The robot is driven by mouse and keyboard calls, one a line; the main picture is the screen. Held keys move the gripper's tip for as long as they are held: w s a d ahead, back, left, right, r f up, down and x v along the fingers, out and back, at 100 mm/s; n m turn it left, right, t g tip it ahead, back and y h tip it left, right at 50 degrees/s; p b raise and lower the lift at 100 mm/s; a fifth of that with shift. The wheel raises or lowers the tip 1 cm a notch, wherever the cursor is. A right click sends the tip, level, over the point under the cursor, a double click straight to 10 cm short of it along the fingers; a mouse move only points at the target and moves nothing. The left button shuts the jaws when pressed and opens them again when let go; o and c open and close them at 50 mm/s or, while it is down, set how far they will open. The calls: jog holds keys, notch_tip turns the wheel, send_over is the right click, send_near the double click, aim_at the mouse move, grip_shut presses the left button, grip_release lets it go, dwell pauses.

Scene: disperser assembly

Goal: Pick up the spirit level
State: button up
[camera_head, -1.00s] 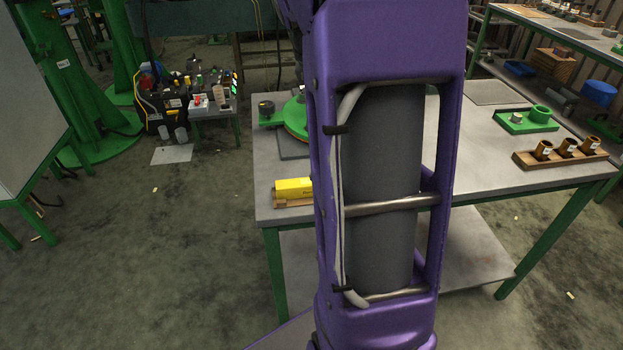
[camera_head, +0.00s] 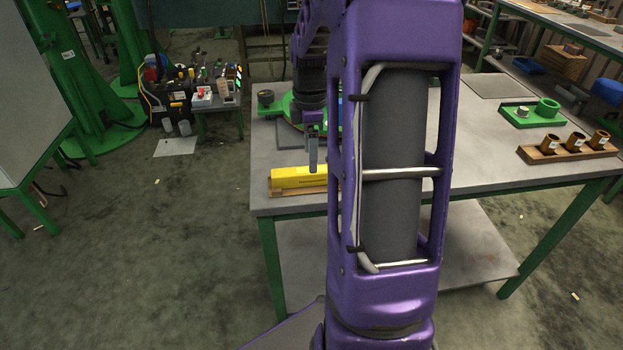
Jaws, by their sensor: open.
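The yellow spirit level (camera_head: 292,179) lies on a brown wooden holder (camera_head: 285,192) at the near left edge of the table. Its right end is hidden behind my purple arm. My gripper (camera_head: 313,160) points down over the level, its fingertips close to the far side or top of it. I cannot tell whether they touch it. The jaws are open and nothing is seen held between them.
The grey table (camera_head: 470,140) carries a green round fixture (camera_head: 285,104) behind my gripper. A green tray (camera_head: 535,114) and a wooden rack with several brown cups (camera_head: 566,152) stand at the right. My arm hides the table's middle.

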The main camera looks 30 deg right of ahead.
aim_at(312, 176)
jog(key=f, duration=0.3)
jog(key=f+b, duration=0.1)
jog(key=f, duration=0.2)
jog(key=shift+w+d+f, duration=0.15)
jog(key=shift+d+f, duration=0.05)
grip_shut()
jog(key=shift+r, duration=0.1)
